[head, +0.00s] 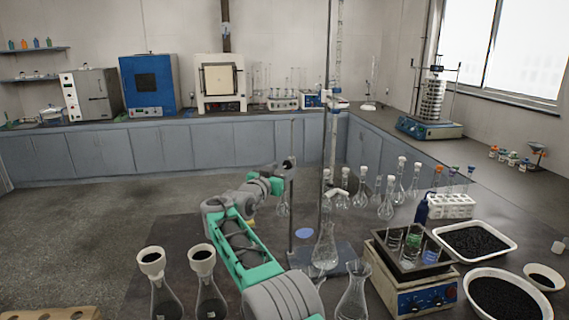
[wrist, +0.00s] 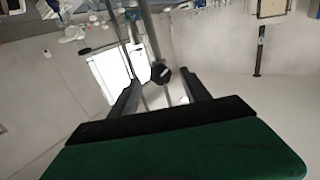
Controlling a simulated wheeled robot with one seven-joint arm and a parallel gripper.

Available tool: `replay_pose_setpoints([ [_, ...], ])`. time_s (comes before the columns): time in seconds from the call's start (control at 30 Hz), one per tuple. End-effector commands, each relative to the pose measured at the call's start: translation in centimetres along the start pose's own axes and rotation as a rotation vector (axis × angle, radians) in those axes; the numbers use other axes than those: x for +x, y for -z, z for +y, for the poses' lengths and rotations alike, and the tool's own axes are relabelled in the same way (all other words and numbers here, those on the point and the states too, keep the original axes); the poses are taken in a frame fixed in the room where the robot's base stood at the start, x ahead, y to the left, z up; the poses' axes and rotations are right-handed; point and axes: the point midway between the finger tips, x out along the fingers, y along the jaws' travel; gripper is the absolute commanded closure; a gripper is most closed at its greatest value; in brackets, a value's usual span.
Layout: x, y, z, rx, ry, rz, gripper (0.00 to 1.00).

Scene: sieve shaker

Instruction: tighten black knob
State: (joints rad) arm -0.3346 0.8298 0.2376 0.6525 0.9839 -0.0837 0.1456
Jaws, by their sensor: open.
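A black, faceted knob (wrist: 160,73) shows in the wrist view, beside a thin grey metal rod (wrist: 150,35). My gripper (wrist: 159,78) is open, with one dark finger to each side of the knob in the picture. I see no finger touching it, and I cannot tell how deep between the fingertips it lies. In the head view my arm reaches forward to a thin upright stand rod (head: 292,205). My gripper's fingers are too small and covered there to make out, and I cannot pick out the knob for certain.
Glass flasks (head: 387,205) stand right of the arm, and a conical flask (head: 325,252) is close beside it. Funnel-topped flasks (head: 203,280) stand at the front left. A hotplate (head: 415,290) and a white tray (head: 512,245) of black grains are at the right. A sieve shaker (head: 432,128) stands far back.

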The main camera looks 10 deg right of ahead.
Motion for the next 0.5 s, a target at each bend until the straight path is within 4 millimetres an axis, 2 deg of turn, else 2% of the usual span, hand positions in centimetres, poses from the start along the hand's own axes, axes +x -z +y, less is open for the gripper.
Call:
replay_pose_setpoints([
  [0.1, 1.4, 0.3, -0.1, 0.001, 0.001, 0.000, 0.45],
  [0.2, 2.0, 0.2, -0.1, 0.001, 0.001, 0.000, 0.45],
  [0.43, 2.2, 0.0, -0.1, 0.001, 0.002, 0.000, 0.45],
  [0.5, 2.2, 0.0, -0.1, 0.001, 0.002, 0.000, 0.49],
])
